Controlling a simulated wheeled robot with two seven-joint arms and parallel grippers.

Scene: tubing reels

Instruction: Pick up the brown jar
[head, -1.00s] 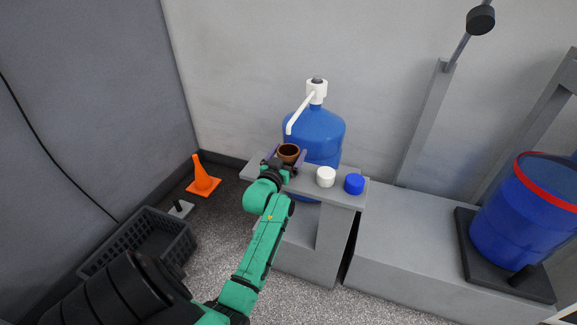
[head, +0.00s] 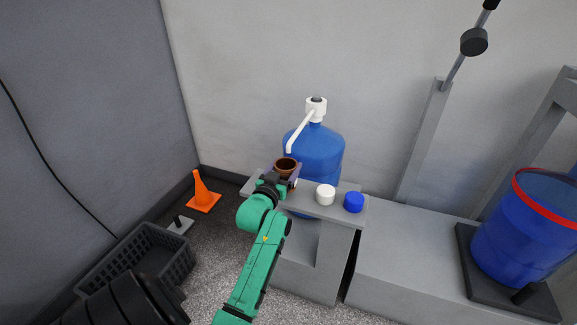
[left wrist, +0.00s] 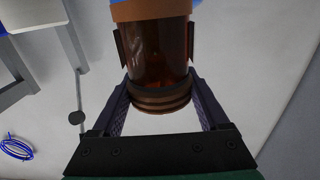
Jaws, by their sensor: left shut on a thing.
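The brown jar (head: 286,165) shows in the head view in front of the blue water bottle, above the left part of the grey bench top. In the left wrist view the jar (left wrist: 158,60) is translucent brown with a ribbed band and an orange-brown rim. My left gripper (head: 284,178) has its two purple-grey fingers on either side of the jar and is shut on it. The fingers also show in the left wrist view (left wrist: 158,88). Whether the jar touches the bench is hidden behind my gripper. My right gripper is in neither view.
A white lid (head: 325,195) and a blue lid (head: 354,202) stand on the bench (head: 335,212) right of the jar. The blue bottle (head: 318,150) with a white pump is close behind. An orange cone (head: 203,192) and dark crate (head: 135,265) are on the floor at left.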

